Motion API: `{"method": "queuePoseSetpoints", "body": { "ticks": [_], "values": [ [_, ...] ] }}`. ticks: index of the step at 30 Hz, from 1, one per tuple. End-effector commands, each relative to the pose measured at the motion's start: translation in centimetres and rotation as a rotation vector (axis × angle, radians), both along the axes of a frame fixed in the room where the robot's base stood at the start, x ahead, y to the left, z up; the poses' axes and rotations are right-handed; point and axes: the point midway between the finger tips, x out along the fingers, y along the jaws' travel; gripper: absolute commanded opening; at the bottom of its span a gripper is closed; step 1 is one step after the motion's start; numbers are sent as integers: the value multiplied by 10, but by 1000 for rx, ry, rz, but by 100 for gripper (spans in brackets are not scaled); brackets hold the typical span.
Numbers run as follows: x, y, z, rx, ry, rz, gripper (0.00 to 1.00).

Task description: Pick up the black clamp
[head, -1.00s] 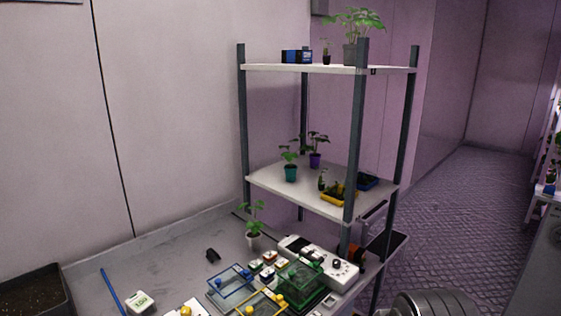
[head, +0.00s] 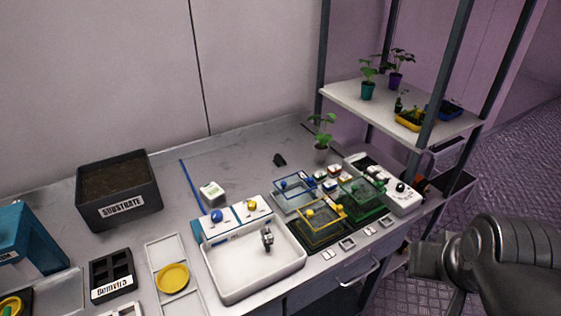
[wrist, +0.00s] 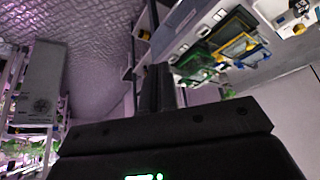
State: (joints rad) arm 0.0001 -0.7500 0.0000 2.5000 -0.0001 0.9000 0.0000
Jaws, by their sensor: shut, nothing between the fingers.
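A small black object (head: 280,160), which looks like the black clamp, lies on the grey worktop towards the back, left of a potted seedling. It is too small in the head view to make out its shape, and I cannot make it out in the wrist view. My gripper (wrist: 160,88) shows in the wrist view with its fingers shut and empty. It is away from the clamp, off the right front side of the worktop. In the head view only part of my arm shows at the right.
A white sink (head: 250,272), blue, yellow (head: 318,222) and green (head: 362,196) clear boxes and a white control panel (head: 405,197) stand in front of the clamp. A seedling (head: 321,140) and shelf rack (head: 345,97) are to its right. A substrate box (head: 118,190) stands left.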

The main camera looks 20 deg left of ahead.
Motion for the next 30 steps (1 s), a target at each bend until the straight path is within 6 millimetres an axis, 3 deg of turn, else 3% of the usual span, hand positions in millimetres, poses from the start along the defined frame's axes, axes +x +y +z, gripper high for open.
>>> {"method": "queuePoseSetpoints", "body": {
  "ticks": [12,30],
  "values": [
    [0,0,0,0,0,0,0],
    [0,0,0,0,0,0,49]
  ]
}}
